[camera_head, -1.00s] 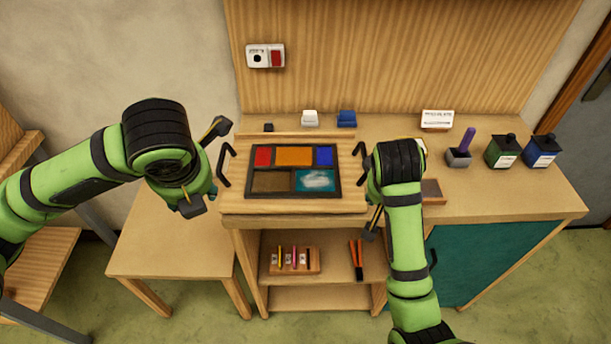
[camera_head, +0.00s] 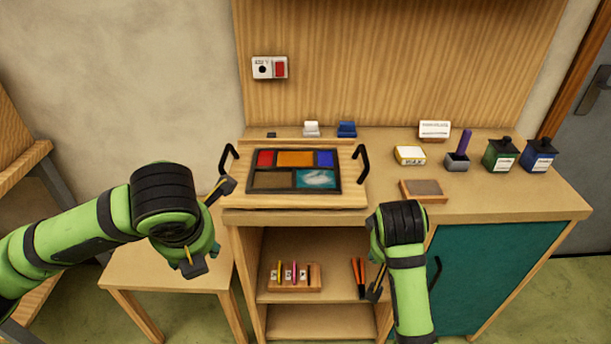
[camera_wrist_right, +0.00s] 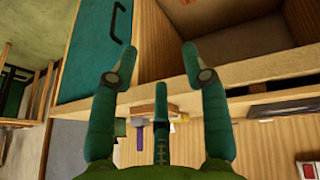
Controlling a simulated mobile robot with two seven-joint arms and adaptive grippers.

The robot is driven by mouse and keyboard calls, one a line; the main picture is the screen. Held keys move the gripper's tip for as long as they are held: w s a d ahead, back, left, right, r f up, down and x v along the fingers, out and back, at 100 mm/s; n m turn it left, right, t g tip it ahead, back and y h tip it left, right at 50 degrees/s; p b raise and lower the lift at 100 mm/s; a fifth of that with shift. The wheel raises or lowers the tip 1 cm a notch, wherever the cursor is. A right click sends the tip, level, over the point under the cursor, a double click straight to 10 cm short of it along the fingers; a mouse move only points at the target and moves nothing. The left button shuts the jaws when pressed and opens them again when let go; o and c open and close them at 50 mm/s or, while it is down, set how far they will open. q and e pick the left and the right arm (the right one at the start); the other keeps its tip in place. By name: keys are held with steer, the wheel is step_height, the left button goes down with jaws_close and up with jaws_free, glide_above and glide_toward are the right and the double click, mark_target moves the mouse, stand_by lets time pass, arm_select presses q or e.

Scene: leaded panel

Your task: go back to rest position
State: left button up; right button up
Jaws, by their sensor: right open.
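The leaded panel (camera_head: 294,171), with red, orange, blue, brown and teal panes in dark lines, lies flat on the wooden board (camera_head: 240,196) with two black handles. My left gripper (camera_head: 208,230) is open and empty, its fingers wide apart, at the left of the board and above the low side table. My right gripper (camera_head: 376,285) is in front of the bench, low at its front edge, near the open shelves. In the right wrist view its fingers (camera_wrist_right: 158,60) are spread with nothing between them.
On the bench's right are a wax tin (camera_head: 409,155), a brown block (camera_head: 423,190), a purple-handled tool in a holder (camera_head: 458,158) and two bottles (camera_head: 501,154) (camera_head: 538,155). The shelf holds a rack (camera_head: 294,278) and orange-handled pliers (camera_head: 359,276). A teal door (camera_head: 490,270) is at right.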

arm_select(q)
steer(key=shift+s+r, duration=0.1)
steer(key=shift+s, duration=0.1)
arm_select(e)
steer(key=shift+s, duration=0.15)
